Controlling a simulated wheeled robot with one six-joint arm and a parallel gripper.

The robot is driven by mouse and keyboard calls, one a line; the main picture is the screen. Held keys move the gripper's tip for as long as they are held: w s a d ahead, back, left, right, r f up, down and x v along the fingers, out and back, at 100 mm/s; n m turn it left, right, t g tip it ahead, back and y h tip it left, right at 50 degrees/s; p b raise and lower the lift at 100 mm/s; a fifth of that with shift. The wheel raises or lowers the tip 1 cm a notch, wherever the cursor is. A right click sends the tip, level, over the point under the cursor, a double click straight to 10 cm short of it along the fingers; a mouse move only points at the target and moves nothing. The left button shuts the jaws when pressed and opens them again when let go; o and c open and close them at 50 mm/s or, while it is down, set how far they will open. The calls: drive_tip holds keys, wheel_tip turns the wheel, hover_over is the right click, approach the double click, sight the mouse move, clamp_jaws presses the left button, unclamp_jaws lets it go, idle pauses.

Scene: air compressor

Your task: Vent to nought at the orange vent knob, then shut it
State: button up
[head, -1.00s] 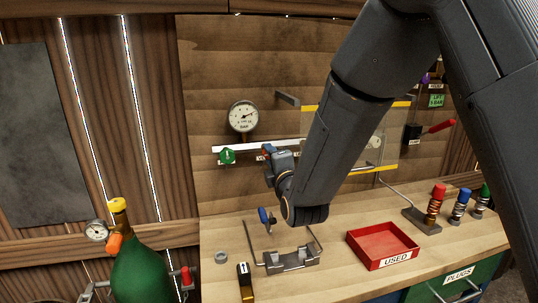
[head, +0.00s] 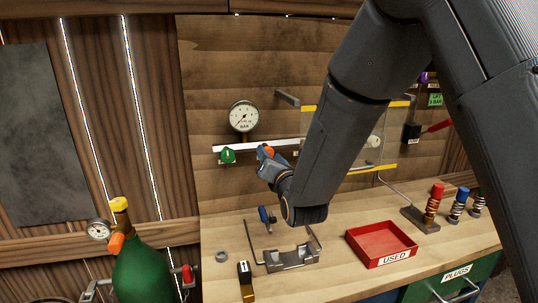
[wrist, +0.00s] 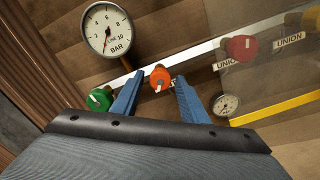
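The orange vent knob (wrist: 160,80) sits on the white rail, with a pale mark on its face. My gripper (wrist: 159,76) is open, its two blue fingers either side of the knob, with a visible gap on each side. In the head view my gripper (head: 266,157) is at the rail and the orange knob (head: 268,150) shows partly behind the fingers.
A green knob (wrist: 100,99) is close left of my gripper on the same rail. A small gauge (wrist: 226,104) is right of my fingers. A red tray (head: 382,243) stands on the bench below.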

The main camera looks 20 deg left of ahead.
drive_tip(key=p+v, duration=0.1)
drive_tip(key=v, duration=0.5)
idle(0.3)
